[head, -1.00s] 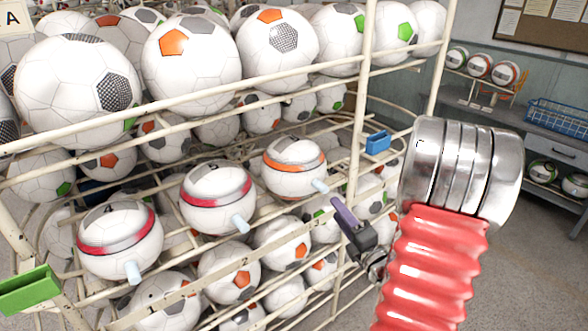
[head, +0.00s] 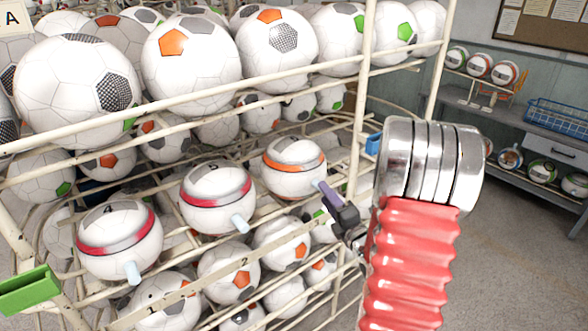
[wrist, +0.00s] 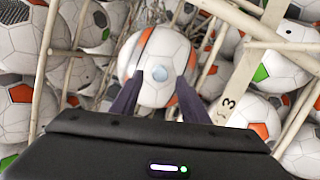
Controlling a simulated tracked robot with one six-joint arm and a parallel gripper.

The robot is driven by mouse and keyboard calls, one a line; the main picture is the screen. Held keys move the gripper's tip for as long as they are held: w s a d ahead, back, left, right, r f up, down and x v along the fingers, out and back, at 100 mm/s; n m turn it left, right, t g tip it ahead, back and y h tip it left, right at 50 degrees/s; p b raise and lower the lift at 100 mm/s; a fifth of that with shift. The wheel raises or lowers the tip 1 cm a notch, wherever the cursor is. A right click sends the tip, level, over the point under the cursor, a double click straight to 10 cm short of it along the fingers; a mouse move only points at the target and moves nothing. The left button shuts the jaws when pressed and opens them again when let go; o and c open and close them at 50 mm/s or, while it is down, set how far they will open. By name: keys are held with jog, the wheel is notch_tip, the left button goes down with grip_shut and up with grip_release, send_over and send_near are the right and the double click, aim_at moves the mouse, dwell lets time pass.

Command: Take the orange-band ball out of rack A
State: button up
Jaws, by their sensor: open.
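The orange-band ball (head: 293,172) is white with an orange band and sits at the right end of the middle row in rack A (head: 180,105). In the wrist view the ball (wrist: 150,48) is straight ahead, with a pale blue peg (wrist: 160,73) facing me. My gripper (head: 320,187) is at the ball's lower right, its purple fingers by the peg. In the wrist view the gripper (wrist: 160,88) is open, one finger on each side of the peg. The fingers overlap the ball's lower part; I cannot tell whether they touch it. In the head view the peg is mostly hidden by the gripper.
Two red-band balls, one at the centre (head: 217,197) and one at the left (head: 119,240), share the row. Rack rails and an upright post (head: 362,100) stand close to my gripper. A blue clip (head: 374,143) is on the rack. Open floor (head: 520,270) lies right.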

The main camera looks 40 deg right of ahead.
jog(key=shift+x, duration=1.9)
jog(key=shift+c, duration=0.5)
jog(key=shift+f, duration=0.1)
grip_shut()
